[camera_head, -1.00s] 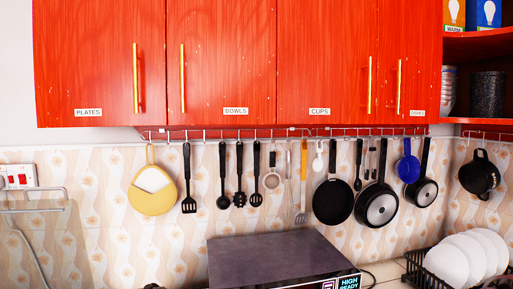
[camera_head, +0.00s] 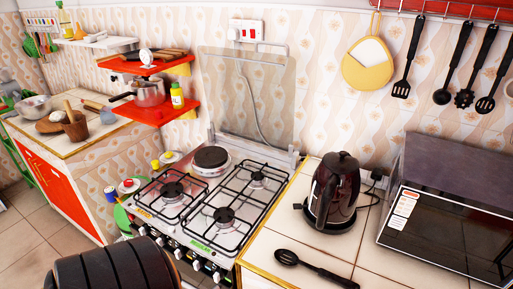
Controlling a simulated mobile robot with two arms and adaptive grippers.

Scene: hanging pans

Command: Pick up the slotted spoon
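A black spoon-shaped utensil (camera_head: 287,257) lies flat on the pale tiled counter (camera_head: 335,250) at the bottom middle of the head view. Its round head points left and its handle (camera_head: 335,276) runs toward the lower right. It looks like a slotted spoon, but its slots are too small to be sure of. Another black slotted spoon (camera_head: 486,104) hangs on the wall at the upper right. Neither of my grippers can be made out in this view.
A dark kettle (camera_head: 335,190) stands just behind the counter utensil. A black microwave (camera_head: 450,230) is to its right. A gas stove (camera_head: 225,195) is to its left. A yellow pot holder (camera_head: 368,65), a spatula (camera_head: 408,65) and a ladle (camera_head: 455,65) hang on the wall.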

